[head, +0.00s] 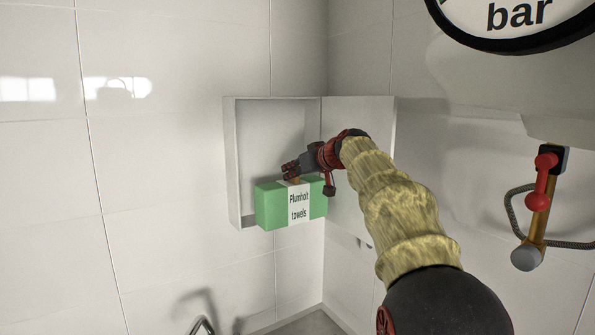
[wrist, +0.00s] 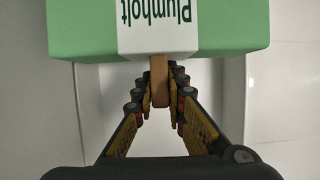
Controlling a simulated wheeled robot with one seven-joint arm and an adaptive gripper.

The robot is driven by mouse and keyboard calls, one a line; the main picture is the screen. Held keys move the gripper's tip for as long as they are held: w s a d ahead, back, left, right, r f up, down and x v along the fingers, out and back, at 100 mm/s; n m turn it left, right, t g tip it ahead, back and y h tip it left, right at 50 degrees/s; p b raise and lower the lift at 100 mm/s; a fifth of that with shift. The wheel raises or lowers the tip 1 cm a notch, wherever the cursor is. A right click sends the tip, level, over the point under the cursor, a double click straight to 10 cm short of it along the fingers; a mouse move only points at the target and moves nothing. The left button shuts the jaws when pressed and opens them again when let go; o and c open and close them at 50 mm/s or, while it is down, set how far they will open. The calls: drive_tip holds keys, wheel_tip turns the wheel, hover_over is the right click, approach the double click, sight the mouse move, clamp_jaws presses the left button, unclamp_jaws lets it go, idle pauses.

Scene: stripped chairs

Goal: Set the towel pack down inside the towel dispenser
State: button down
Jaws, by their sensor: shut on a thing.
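The towel pack (head: 271,207) is a green box with a white band reading "Plumholt towels". In the head view it is held at the front of the lower part of the towel dispenser (head: 231,165), a white open-fronted box on the tiled wall. My gripper (head: 293,172) is above the pack, its fingers shut on a small brown tab on the pack. In the wrist view the pack (wrist: 220,28) shows beyond the gripper (wrist: 160,88), with the tab between the fingertips. The pack hides much of the dispenser's floor; whether it touches the floor cannot be told.
The dispenser's door (head: 365,118) stands open to the right, behind my arm. A round gauge (head: 520,20) hangs at the top right. A red-handled valve (head: 541,185) with a hose is at the right. A curved metal piece (head: 202,326) shows at the bottom.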

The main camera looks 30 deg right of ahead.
drive_tip(key=shift+w+r+p, duration=0.15)
drive_tip(key=shift+w+p, duration=2.45)
drive_tip(key=shift+w, duration=2.4)
drive_tip(key=shift+f+b, duration=0.35)
drive_tip(key=shift+b, duration=0.5)
drive_tip(key=shift+f+b, duration=0.8)
drive_tip(key=shift+b, duration=0.05)
drive_tip(key=c, duration=1.8)
unclamp_jaws()
drive_tip(key=shift+o, duration=0.3)
drive_tip(key=shift+f, duration=0.1)
